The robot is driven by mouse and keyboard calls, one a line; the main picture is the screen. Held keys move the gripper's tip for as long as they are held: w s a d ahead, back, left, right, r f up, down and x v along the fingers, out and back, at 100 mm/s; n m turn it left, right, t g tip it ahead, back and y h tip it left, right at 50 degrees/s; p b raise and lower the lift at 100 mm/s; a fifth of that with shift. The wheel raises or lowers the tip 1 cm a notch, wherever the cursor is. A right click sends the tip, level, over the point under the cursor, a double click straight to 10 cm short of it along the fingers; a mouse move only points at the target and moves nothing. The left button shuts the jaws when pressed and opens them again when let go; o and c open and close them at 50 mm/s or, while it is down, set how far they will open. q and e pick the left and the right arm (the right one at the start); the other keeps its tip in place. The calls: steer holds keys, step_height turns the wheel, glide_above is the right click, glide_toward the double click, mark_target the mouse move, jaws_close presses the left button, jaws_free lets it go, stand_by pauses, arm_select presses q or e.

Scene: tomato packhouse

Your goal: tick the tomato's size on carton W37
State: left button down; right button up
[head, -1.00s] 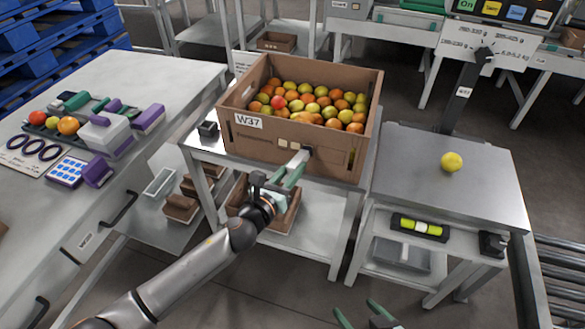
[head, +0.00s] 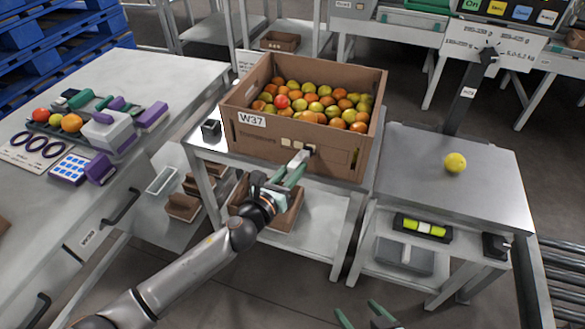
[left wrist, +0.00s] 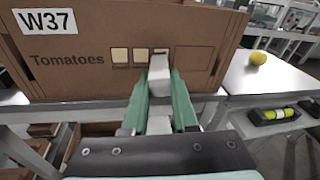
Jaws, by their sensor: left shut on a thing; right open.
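Carton W37 (head: 240,140) is brown cardboard, full of red, orange and yellow-green tomatoes, on a metal table. In the left wrist view its front (left wrist: 110,20) shows "Tomatoes" and a row of pale squares (left wrist: 120,56), with a brown outlined square (left wrist: 193,59) to the right. My left gripper (head: 291,174) is shut on a pale stick-like marker (left wrist: 159,72), pointing at the row. Its tip covers part of the row; I cannot tell if it touches. A lone yellow tomato (head: 455,162) lies on the right-hand table. My right gripper (head: 364,318) is open and empty at the bottom edge.
The left bench (head: 165,75) holds a size tray with tomatoes, purple-handled tools and a blue-dotted pad (head: 70,169). A small black block (head: 211,128) stands left of the carton. A black holder with a yellow-green level (head: 424,228) sits below the right table top.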

arm_select(q)
steer(key=shift+r, duration=0.1)
steer(key=shift+s+d+f+p+v, duration=0.15)
steer(key=shift+p+v, duration=0.1)
steer(key=shift+v, duration=0.7)
steer(key=shift+s+d+f+p+v, duration=0.15)
steer(key=shift+p+v, duration=0.1)
steer(key=shift+v, duration=0.75)
steer(key=shift+d+p+v, duration=0.15)
steer(key=shift+p+v, duration=0.1)
steer(key=shift+v, duration=0.7)
